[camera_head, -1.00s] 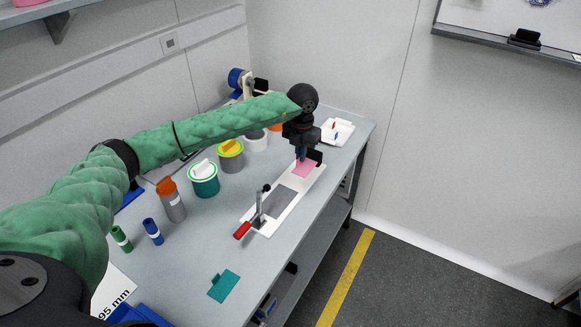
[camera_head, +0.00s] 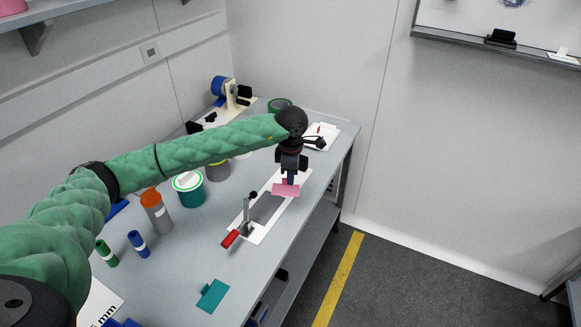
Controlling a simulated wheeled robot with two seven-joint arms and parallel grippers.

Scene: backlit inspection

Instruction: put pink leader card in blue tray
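The pink leader card (camera_head: 285,190) hangs at the fingertips of my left gripper (camera_head: 290,181), just above the white clamp board (camera_head: 262,226). The fingers look shut on the card's upper edge. Blue pieces show at the bottom left (camera_head: 127,323) and behind my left arm (camera_head: 117,207). Both are mostly hidden or cut off, so I cannot tell which is the blue tray. My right gripper is not in view.
The board's lever has a red handle (camera_head: 230,239). A teal card (camera_head: 212,296) lies near the front edge. The table between the board and markers is clear.

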